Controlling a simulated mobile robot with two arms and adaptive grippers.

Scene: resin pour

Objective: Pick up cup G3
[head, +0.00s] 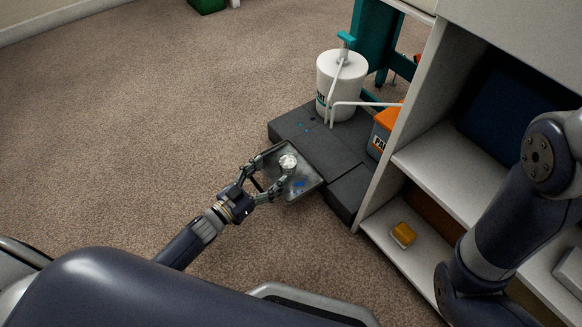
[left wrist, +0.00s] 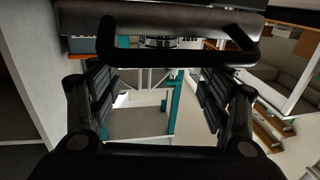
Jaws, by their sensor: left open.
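A small pale cup (head: 288,162) shows in the head view at the tray's upper middle. I cannot read a label on it, so I cannot tell if it is G3. The dark tray (head: 307,182) lies by the near edge of the dark platform, with small blue marks on it. In the left wrist view the open fingers (left wrist: 155,85) stand wide apart, and I cannot make out the cup. My right gripper is out of view.
A white pump container (head: 341,85) and an orange-lidded bin (head: 382,130) stand beyond the tray on the dark platform (head: 325,152). A shelf unit (head: 440,170) rises at right, with a yellow item (head: 403,234) on its lower shelf. Carpet at left is clear.

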